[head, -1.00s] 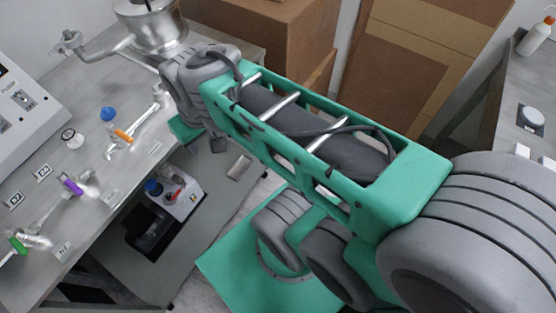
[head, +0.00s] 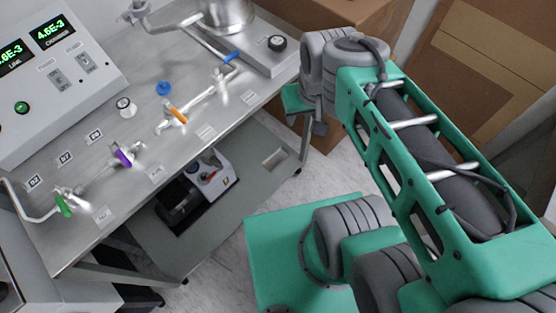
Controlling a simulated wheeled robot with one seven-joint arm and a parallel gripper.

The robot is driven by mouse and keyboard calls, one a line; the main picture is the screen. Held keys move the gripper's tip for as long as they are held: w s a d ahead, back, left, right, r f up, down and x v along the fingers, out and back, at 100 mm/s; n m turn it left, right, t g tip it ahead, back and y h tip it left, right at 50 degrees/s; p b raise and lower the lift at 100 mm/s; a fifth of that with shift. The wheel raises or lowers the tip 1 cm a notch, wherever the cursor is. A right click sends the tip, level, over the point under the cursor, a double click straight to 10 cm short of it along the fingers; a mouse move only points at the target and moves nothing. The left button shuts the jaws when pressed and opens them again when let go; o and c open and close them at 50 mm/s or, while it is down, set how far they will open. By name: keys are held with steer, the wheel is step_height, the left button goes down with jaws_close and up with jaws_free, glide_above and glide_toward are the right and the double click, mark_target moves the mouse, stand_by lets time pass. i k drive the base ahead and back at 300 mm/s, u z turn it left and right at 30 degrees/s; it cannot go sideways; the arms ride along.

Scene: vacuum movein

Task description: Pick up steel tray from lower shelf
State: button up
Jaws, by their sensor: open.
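The steel tray (head: 275,159) looks like a small, shallow grey rectangle. It lies on the lower shelf (head: 232,184) under the steel bench, near the shelf's right end, with nothing on it. My gripper (head: 316,123) is partly in view at the end of my arm, up and to the right of the tray in the picture. It is open and empty, apart from the tray and outside the bench's right edge. The wrist hides part of the gripper.
A pump (head: 208,180) stands on the lower shelf left of the tray. Above, the bench top (head: 215,133) carries pipes with coloured valve handles and a control box (head: 55,75). A bench leg (head: 305,140) stands right of the tray. Cardboard boxes (head: 490,75) stand behind my arm.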

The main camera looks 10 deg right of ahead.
mark_target(280, 155)
steer(key=z, duration=1.25)
steer(key=i, duration=0.7)
steer(key=u, duration=4.35)
